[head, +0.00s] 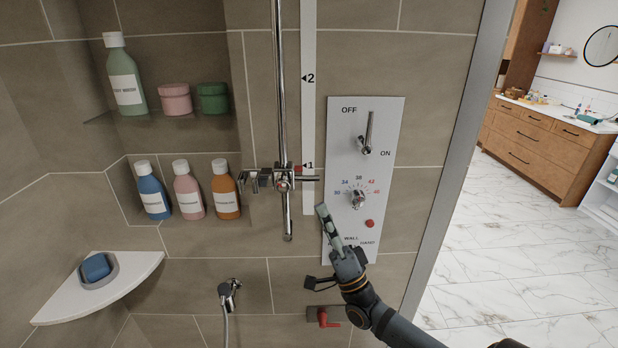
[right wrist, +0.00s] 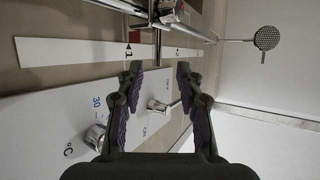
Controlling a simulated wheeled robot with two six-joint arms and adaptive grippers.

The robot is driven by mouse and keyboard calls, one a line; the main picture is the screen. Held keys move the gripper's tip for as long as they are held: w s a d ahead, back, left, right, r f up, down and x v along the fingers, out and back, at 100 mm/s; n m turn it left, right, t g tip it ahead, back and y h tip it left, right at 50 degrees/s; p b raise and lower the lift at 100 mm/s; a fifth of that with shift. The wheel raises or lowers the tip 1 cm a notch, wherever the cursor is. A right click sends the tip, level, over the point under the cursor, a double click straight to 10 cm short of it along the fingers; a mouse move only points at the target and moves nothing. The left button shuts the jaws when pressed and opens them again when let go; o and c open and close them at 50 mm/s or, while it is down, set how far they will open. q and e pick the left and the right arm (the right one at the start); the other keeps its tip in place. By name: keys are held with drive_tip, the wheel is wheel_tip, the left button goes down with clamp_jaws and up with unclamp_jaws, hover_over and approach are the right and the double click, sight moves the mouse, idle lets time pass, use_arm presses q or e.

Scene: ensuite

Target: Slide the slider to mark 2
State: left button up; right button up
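The slider (head: 284,182) is a chrome clamp on a vertical chrome rail (head: 280,90), with a small red pointer beside mark 1 on the white scale strip (head: 308,130). Mark 2 (head: 309,78) is higher on the strip. My right gripper (head: 322,208) is just below and right of the slider, in front of the control panel's left edge, apart from the slider. In the right wrist view my right gripper (right wrist: 159,70) is open with nothing between its fingers, and the strip (right wrist: 70,51) with marks 1 and 2 lies beyond the fingertips. My left gripper is not in view.
A white control panel (head: 345,125) with a lever and a temperature knob (head: 357,198) is right of the strip. Bottles and jars stand in wall niches at left. A red-handled valve (head: 323,317) is below. The rail above the slider is clear.

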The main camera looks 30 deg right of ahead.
sight(308, 178)
drive_tip(key=p+x, duration=0.2)
drive_tip(key=x, duration=0.6)
drive_tip(key=shift+w+d+r, duration=0.1)
drive_tip(key=shift+w+r, duration=0.3)
drive_tip(key=shift+c, duration=0.5)
clamp_jaws()
